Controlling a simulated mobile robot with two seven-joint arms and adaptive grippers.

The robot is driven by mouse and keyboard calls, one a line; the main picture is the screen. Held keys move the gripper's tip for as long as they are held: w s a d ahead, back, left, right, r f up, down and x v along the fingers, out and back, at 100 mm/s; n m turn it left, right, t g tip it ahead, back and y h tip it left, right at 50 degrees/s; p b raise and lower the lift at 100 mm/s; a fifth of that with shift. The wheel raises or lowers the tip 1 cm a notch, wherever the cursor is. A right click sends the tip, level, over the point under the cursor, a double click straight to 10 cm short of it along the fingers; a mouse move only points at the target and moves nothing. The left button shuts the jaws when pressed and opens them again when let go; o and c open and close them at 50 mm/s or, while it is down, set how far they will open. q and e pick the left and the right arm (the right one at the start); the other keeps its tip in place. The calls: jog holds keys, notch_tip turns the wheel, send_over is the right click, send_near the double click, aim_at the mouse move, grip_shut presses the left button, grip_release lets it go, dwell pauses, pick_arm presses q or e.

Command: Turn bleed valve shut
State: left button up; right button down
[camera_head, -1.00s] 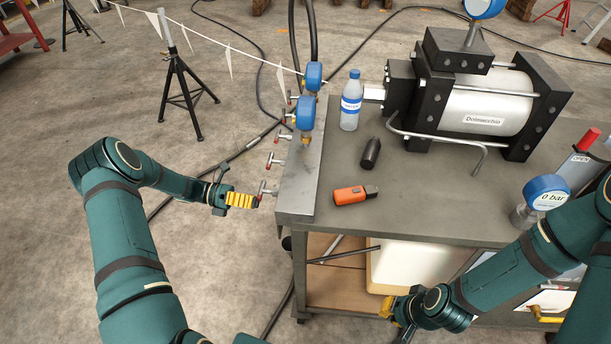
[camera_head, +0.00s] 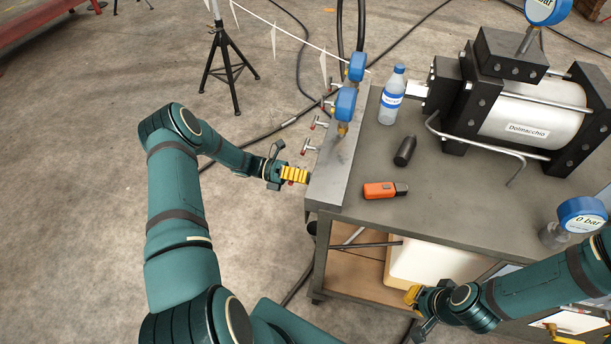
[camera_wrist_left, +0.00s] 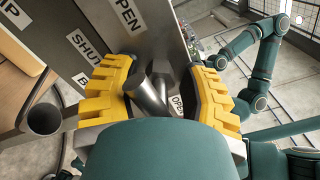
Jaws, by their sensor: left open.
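The manifold (camera_head: 338,178) at the cart's left edge carries several small T-handle valves on its left face. My left gripper (camera_head: 296,175) is at the nearest of these, which it largely hides in the head view. In the left wrist view, the yellow fingers of my left gripper (camera_wrist_left: 168,92) stand open on either side of a grey metal valve handle (camera_wrist_left: 148,98). Whether a finger touches it, I cannot tell. Panel labels read SHUT (camera_wrist_left: 86,47) and OPEN; another beginning with B is cut off. My right gripper (camera_head: 412,297) is low before the cart; its opening is unclear.
On the cart top (camera_head: 440,200) are an orange tool (camera_head: 380,190), a black cylinder (camera_head: 405,151), a water bottle (camera_head: 391,97) and the large pump (camera_head: 525,110). Blue gauges (camera_head: 345,104) rise from the manifold. A black stand (camera_head: 228,75) and hoses are on the floor.

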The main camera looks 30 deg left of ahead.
pick_arm(q)
jog(key=shift+c, duration=0.3)
grip_shut()
jog(key=shift+m, duration=0.4)
pick_arm(e)
jog(key=shift+f, duration=0.25)
pick_arm(q)
jog(key=m+b, duration=0.2)
jog(key=shift+w+m, duration=0.1)
jog(key=shift+m, duration=0.2)
jog(key=m+b, duration=0.2)
jog(key=m, duration=0.3)
jog(key=shift+m, duration=0.3)
jog(key=m+b, duration=0.2)
jog(key=m, duration=0.2)
jog(key=shift+r+m+b, duration=0.1)
jog(key=shift+m+b, duration=0.6)
jog(key=shift+m, duration=1.8)
pick_arm(e)
notch_tip(320, 180, down, 7)
jog(key=s, duration=0.1)
jog(key=shift+s+a, duration=0.15)
jog(key=shift+s, duration=0.1)
